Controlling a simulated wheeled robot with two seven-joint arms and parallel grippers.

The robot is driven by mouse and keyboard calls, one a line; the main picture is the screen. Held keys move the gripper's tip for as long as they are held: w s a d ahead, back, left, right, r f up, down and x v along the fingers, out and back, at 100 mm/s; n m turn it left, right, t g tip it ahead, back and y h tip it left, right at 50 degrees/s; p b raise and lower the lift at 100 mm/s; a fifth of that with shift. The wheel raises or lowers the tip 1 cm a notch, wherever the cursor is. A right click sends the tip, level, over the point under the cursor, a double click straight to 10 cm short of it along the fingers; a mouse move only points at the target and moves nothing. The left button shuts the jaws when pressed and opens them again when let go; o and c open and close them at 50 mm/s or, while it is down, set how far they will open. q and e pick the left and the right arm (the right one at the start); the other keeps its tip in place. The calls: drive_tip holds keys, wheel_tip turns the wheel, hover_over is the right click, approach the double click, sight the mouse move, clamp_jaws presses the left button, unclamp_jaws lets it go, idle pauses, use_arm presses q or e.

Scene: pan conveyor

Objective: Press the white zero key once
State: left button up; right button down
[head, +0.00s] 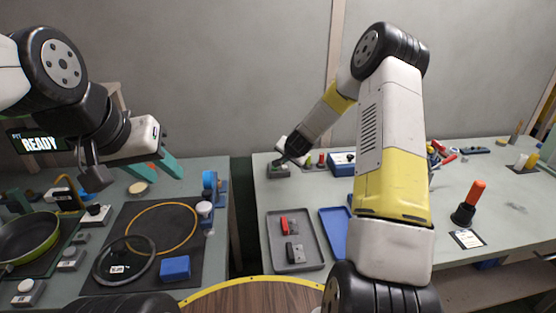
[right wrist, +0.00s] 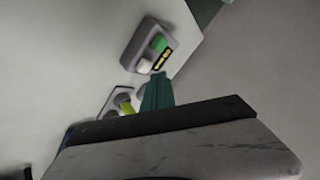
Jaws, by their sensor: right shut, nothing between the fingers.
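The white zero key (right wrist: 144,66) sits beside a green key (right wrist: 158,44) on a small grey box (right wrist: 131,54) with a dark display bearing yellow marks. In the head view the box (head: 278,173) stands at the far left corner of the right table, its keys partly hidden by my right gripper (head: 282,161). My right gripper's teal fingertips (right wrist: 158,88) are shut and empty, and show close to the white key in the right wrist view. I cannot tell whether they touch it. My left gripper (head: 167,163) hangs over the left table, its teal fingers apart and empty.
A grey tray (head: 270,258) with a red and a dark piece and a blue tray (head: 327,235) lie nearer on the right table. Small knobs (head: 309,161) and a blue box (head: 342,160) stand right of the key box. A green pan (head: 30,236) is at left.

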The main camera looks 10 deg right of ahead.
sight(285, 168)
drive_tip(key=shift+f, duration=0.15)
idle(0.6)
drive_tip(key=shift+f, duration=0.3)
drive_tip(key=shift+f, duration=0.45)
idle(0.8)
drive_tip(key=shift+r, duration=0.9)
drive_tip(key=shift+r, duration=2.5)
